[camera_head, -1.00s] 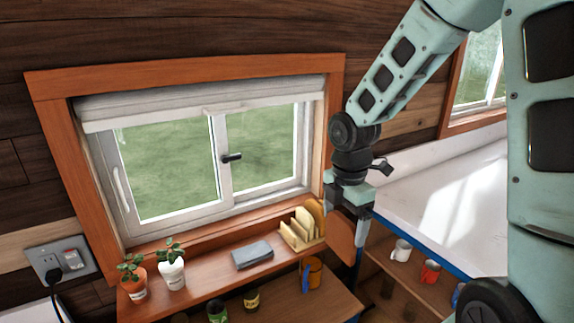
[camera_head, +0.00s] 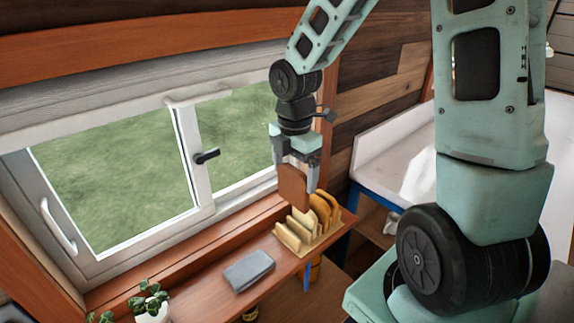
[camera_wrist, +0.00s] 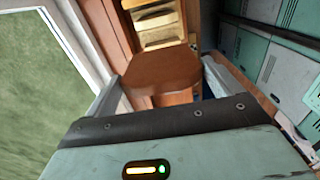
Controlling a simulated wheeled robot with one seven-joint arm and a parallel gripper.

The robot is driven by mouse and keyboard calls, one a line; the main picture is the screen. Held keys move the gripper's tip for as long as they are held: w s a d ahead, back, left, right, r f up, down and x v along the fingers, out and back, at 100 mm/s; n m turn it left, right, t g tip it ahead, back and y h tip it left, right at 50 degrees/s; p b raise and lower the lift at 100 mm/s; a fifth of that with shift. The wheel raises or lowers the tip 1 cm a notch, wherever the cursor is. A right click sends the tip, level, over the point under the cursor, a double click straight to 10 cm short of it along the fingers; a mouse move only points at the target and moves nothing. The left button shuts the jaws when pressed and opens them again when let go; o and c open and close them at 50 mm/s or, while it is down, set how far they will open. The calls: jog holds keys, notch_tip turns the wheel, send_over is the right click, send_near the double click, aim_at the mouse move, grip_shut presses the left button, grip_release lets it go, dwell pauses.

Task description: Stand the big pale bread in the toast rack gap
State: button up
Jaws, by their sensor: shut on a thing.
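My gripper (camera_head: 297,172) is shut on a brown bread slice (camera_head: 292,187), which hangs upright below the fingers. The slice looks reddish-brown, not pale, in both current views. In the wrist view the slice (camera_wrist: 163,68) fills the space between the two fingers (camera_wrist: 162,88). The pale wooden toast rack (camera_head: 290,239) stands on the window shelf just below the slice. Golden bread slices (camera_head: 322,209) stand in the rack's right part. The left gaps look empty. In the wrist view the rack (camera_wrist: 155,20) shows beyond the slice, partly hidden. I cannot tell whether slice and rack touch.
A grey folded cloth (camera_head: 249,270) lies on the wooden shelf (camera_head: 212,296) left of the rack. A potted plant (camera_head: 150,305) stands further left. The window (camera_head: 120,170) is close behind, with a black handle (camera_head: 206,156). A white counter (camera_head: 395,165) is at the right.

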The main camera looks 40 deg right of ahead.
jog(key=shift+d+r+p, duration=0.1)
jog(key=shift+r+p, duration=0.05)
jog(key=shift+p, duration=0.35)
jog(key=shift+f+b, duration=3.95)
jog(key=shift+f, duration=2.1)
jog(key=o, duration=0.8)
jog(key=shift+c, duration=0.2)
jog(key=shift+r, duration=0.1)
